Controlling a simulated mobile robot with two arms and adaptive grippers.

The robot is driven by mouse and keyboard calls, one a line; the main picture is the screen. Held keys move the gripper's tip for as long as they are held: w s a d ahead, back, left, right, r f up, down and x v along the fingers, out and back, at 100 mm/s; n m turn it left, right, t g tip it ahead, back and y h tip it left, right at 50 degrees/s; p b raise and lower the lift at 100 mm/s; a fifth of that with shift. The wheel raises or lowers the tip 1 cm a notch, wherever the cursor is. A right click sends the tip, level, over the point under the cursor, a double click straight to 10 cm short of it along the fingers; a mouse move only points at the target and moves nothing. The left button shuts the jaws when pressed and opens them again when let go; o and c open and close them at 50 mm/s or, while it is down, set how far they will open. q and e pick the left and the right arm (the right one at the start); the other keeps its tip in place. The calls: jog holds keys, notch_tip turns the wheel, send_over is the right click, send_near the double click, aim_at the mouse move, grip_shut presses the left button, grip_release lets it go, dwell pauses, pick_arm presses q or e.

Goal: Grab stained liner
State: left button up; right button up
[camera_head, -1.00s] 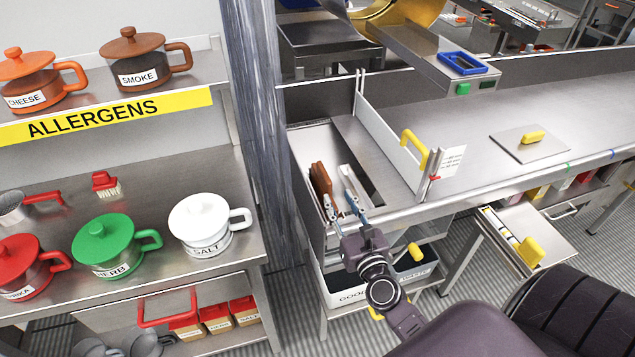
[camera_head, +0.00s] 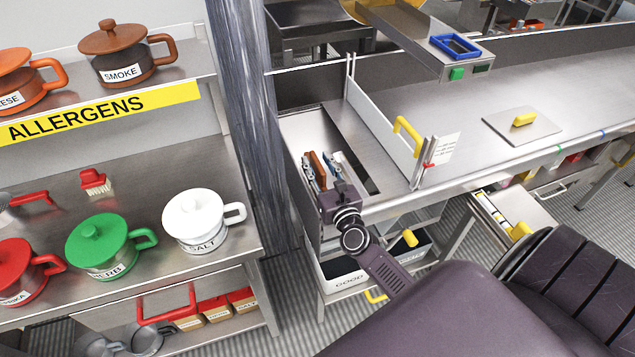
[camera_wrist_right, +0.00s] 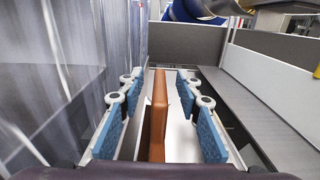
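A brown upright slab (camera_head: 318,168), perhaps the stained liner, stands in the metal compartment at the left end of the counter. In the right wrist view the slab (camera_wrist_right: 157,112) stands between my fingers. A white piece (camera_wrist_right: 181,108) is beside it, to its right. My right gripper (camera_head: 321,174) is open over the compartment, its blue-padded fingers on either side of the slab. In the wrist view gaps show between the slab and both pads. The slab's lower part is hidden. My left gripper is not in view.
A striped curtain (camera_head: 243,120) hangs close on the left. Labelled bins (camera_head: 345,272) sit below.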

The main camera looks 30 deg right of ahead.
jog(key=shift+w, duration=0.3)
jog(key=shift+c, duration=0.3)
grip_shut()
jog(key=shift+r, duration=0.1)
